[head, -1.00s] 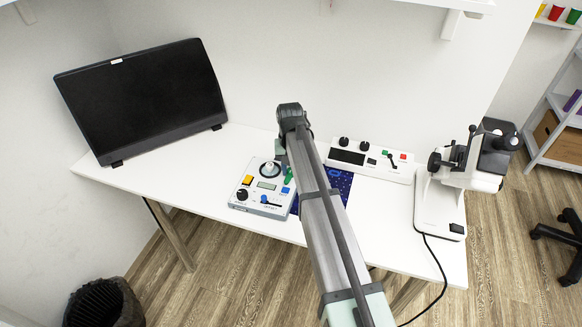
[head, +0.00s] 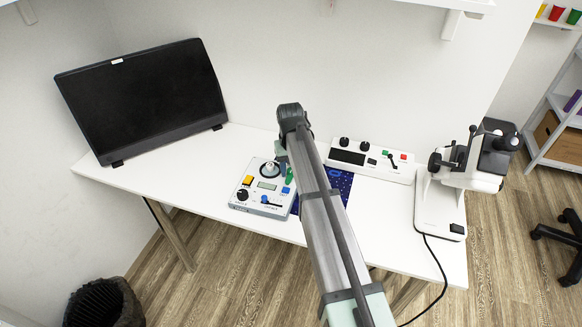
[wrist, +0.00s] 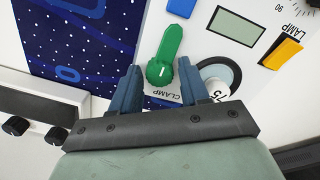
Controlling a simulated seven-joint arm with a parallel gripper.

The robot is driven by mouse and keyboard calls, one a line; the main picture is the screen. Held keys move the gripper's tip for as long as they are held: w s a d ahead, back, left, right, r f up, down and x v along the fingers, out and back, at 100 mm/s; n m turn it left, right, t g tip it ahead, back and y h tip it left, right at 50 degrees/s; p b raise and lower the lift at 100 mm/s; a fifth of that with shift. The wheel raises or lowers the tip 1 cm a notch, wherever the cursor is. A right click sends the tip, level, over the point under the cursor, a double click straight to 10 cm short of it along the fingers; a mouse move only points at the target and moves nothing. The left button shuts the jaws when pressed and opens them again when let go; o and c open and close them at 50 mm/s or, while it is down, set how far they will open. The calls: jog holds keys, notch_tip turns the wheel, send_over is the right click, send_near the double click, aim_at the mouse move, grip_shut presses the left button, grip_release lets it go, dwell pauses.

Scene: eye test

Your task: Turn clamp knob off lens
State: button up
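The green clamp knob (wrist: 163,68) shows in the wrist view above the printed word CLAMP, its handle pointing up and slightly right. In the head view its green handle (head: 290,176) peeks out beside my arm. My gripper (wrist: 159,68) is open, with one blue finger on each side of the knob's round base; I see a gap on the left, and cannot tell whether the right finger touches. The knob's handle points clear of the lens.
The white control box (head: 253,207) carries a display, a yellow switch (wrist: 283,53) and a blue button (wrist: 181,7). A starry blue mat (wrist: 80,45) lies beside it. Another control panel (head: 390,176), a microscope (head: 440,200) and a monitor (head: 145,100) stand on the desk.

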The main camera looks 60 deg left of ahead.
jog(key=shift+o, duration=1.1)
jog(key=shift+a, duration=0.1)
